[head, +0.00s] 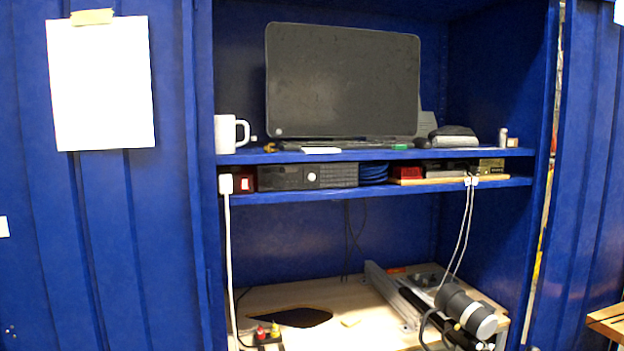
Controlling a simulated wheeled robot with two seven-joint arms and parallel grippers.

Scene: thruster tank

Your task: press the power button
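A black flat computer case (280,178) lies on the narrow blue middle shelf. A round pale button-like disc (311,177) shows on its front, right of centre. A dark monitor (342,82) stands on the shelf above, with a small pale round spot (279,131) at its lower left corner. A small red unit with a white mark (244,183) sits left of the case. I cannot tell for sure which of these is the power button. Neither of my grippers is in view, and nothing of mine covers the case front.
A white mug (230,134) stands left of the monitor. White cables (228,260) hang below the shelf on both sides. A black and silver cylinder (467,311) lies on the wooden bench (260,298) below. Blue cabinet walls (205,170) flank the opening.

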